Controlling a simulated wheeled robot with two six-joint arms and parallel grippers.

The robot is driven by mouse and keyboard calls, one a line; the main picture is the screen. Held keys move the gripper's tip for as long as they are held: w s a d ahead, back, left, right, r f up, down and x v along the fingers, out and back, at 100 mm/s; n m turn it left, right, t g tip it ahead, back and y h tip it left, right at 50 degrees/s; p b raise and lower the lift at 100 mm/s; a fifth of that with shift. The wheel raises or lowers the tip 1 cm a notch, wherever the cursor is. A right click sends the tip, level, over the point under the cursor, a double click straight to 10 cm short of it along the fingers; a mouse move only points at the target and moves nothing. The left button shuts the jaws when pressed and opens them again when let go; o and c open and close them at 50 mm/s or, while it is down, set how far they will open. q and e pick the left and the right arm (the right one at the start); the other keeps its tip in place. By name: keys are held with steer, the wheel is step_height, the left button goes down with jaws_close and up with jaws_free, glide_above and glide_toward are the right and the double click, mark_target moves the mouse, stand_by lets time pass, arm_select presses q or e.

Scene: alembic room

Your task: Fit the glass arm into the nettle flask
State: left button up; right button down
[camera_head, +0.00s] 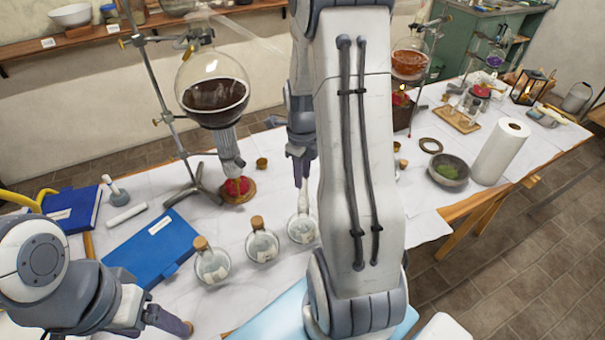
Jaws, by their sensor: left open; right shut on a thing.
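A slender pale glass tube, likely the glass arm (243,35), slants from the top of a big round flask of dark liquid (213,92) down to the right, behind my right arm. Three small clear flasks with labels stand in front: a corked left one (212,264), a corked middle one (262,244) and a right one (302,228). I cannot read which is the nettle flask. My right gripper (302,172) points down, shut at the right flask's narrow neck; its fingers hide the grip. My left gripper (187,328) is open and empty at the bottom edge.
Blue books (152,250) lie left of the flasks. A metal stand (160,95) holds the big flask over a red burner (237,188). A paper roll (500,150) and a bowl of green stuff (449,170) stand right. My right arm blocks the middle.

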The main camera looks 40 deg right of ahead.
steer(key=shift+f+b, duration=0.55)
steer(key=shift+f, duration=0.5)
stand_by(1.5)
steer(key=shift+c, duration=0.8)
jaws_free()
steer(key=shift+r, duration=0.1)
step_height(320, 180, up, 7)
steer(key=p, duration=0.6)
stand_by(0.6)
